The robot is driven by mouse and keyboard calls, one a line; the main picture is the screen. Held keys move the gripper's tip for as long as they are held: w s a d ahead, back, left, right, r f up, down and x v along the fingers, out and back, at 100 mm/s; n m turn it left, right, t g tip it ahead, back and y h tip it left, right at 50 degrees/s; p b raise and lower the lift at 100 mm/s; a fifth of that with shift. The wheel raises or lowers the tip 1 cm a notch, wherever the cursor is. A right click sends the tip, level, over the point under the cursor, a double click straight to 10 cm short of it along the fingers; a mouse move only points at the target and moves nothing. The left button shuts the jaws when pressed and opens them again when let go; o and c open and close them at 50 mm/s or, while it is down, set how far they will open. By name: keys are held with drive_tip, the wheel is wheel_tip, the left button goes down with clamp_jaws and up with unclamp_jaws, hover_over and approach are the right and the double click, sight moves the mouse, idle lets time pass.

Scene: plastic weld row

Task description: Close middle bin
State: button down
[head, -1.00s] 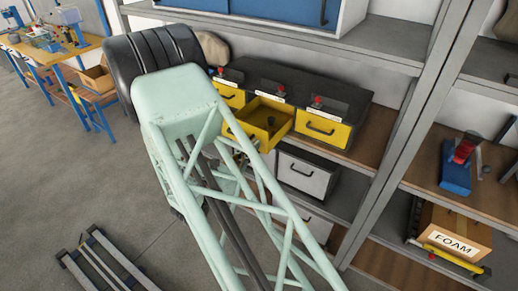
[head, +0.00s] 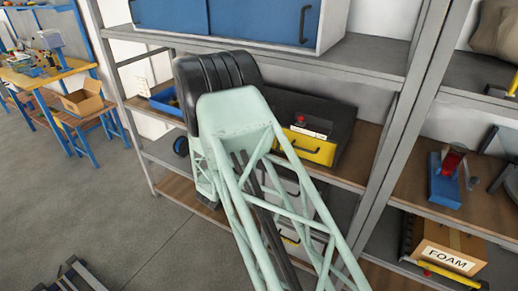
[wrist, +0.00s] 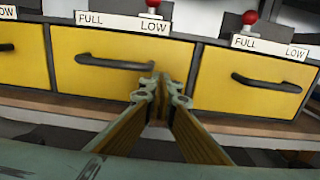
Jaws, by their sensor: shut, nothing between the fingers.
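The middle bin (wrist: 85,75) is yellow with a black handle and a FULL/LOW strip above it. In the wrist view its front looks flush with its neighbours, and no inside shows. My gripper (wrist: 160,88) is shut and empty, its tips at the right part of the middle bin's front, below and right of the handle. I cannot tell whether they touch it. In the head view my arm hides the gripper and the middle bin.
The right bin (head: 308,147) and the left bin (wrist: 22,62) flank it and look closed. A blue cabinet (head: 258,20) sits on the shelf above. A grey rack upright (head: 392,140) stands to the right, with a FOAM box (head: 445,246) beyond it.

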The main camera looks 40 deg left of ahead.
drive_tip(key=shift+w+r, duration=0.1)
drive_tip(key=shift+w, duration=0.15)
idle(0.4)
drive_tip(key=p+v, duration=0.1)
drive_tip(key=v, duration=1.3)
drive_tip(key=shift+s+a, duration=0.1)
idle(0.5)
